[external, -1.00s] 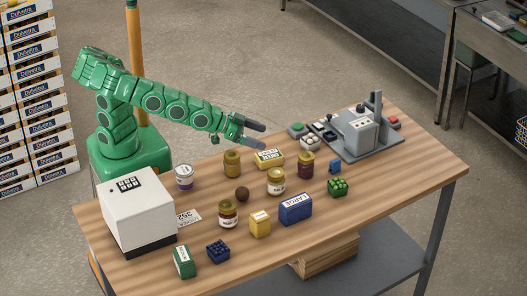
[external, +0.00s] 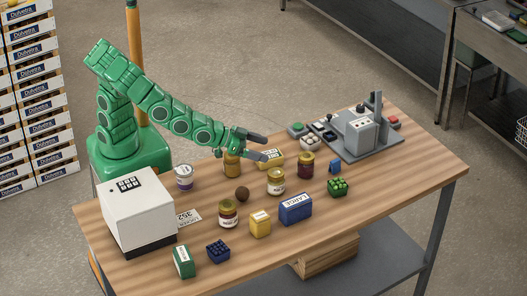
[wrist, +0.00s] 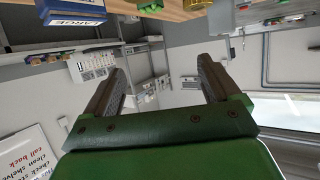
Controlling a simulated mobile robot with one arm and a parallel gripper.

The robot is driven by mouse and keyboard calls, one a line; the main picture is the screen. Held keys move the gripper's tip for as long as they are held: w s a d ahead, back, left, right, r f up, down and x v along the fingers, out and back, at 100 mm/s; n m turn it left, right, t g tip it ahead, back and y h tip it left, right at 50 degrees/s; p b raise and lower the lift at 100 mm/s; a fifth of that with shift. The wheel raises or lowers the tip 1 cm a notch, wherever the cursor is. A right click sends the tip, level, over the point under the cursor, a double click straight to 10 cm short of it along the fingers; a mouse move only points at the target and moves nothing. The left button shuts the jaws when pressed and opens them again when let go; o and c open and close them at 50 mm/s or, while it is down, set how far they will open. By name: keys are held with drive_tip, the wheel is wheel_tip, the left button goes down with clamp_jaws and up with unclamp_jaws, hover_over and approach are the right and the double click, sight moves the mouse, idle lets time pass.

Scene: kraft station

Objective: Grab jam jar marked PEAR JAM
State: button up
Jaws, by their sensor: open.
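Several jam jars stand on the wooden table (external: 370,215). One with a pale label (external: 276,182) is at the middle, one with a dark body (external: 306,166) is to its right, and one with a red-brown body (external: 228,214) is nearer the front. Another yellow-brown jar (external: 232,167) stands partly behind my gripper. Label words are too small to read, so I cannot tell which is PEAR JAM. My gripper (external: 262,147) is open and empty, above the yellow box at the back. In the wrist view its fingers (wrist: 160,85) are apart with nothing between them.
A white machine (external: 137,211) stands left, a grey device (external: 358,132) back right. The table's right front is clear.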

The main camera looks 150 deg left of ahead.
approach(273, 172)
drive_tip(key=x, duration=0.5)
drive_tip(key=shift+s+a+r, duration=0.1)
drive_tip(key=shift+r, duration=0.05)
drive_tip(key=shift+f+x, duration=0.2)
drive_tip(key=shift+x, duration=3.75)
drive_tip(key=shift+d, duration=0.2)
drive_tip(key=shift+c, duration=0.3)
drive_tip(key=c, duration=1.3)
